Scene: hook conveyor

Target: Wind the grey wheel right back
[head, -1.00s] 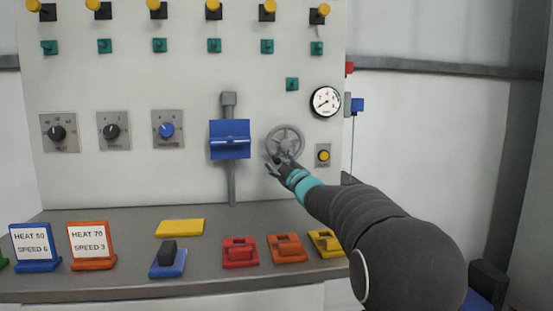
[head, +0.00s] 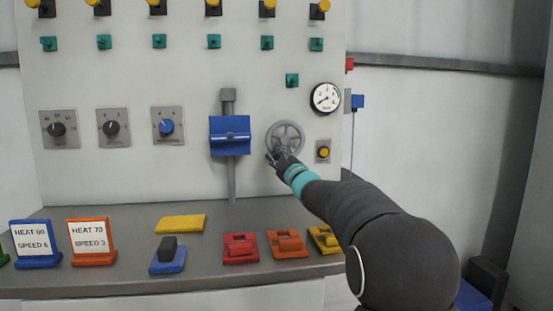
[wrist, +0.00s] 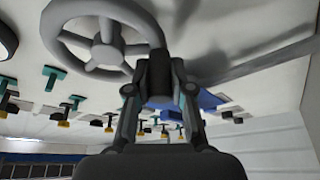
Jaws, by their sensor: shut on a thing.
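The grey wheel (head: 296,130) is a spoked handwheel on the white panel, left of and below the round gauge (head: 326,97). My gripper (head: 279,157) is at the wheel's lower left rim in the head view. In the wrist view the wheel (wrist: 65,12) fills the upper left, and my gripper (wrist: 163,80) is closed around a dark grey piece at its rim, apparently the wheel's handle. The exact contact is partly hidden by the fingers. The gauge needle points to the lower left.
A blue box (head: 230,146) on a grey vertical post is just left of the wheel. A yellow button (head: 323,152) is to its right. Below, the counter (head: 215,212) carries red (head: 240,250), orange (head: 287,245) and yellow blocks. Dials are farther left.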

